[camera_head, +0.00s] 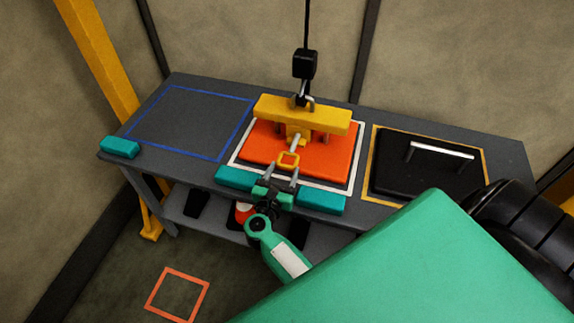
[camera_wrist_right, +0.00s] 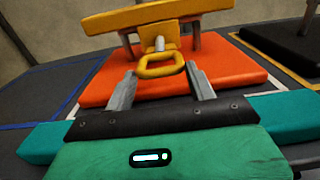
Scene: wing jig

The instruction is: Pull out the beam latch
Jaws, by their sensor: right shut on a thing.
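The yellow beam (camera_head: 303,114) lies across the top of an orange plate (camera_head: 335,160), under a black hoist hook (camera_head: 304,64). The beam latch is a yellow ring (camera_head: 288,159) on a metal pin at the front of the beam's middle block; the ring also shows in the right wrist view (camera_wrist_right: 160,66). My right gripper (camera_head: 285,169) has a finger on either side of the ring and is shut on it. Part of the pin shows between ring and block; how deep it sits is hidden. My left gripper is not in view.
Teal blocks (camera_head: 321,203) line the table's front edge, with another at the left corner (camera_head: 119,147). A black panel with a silver handle (camera_head: 441,150) lies in the yellow outline at right. The blue-outlined area (camera_head: 190,123) at left is empty.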

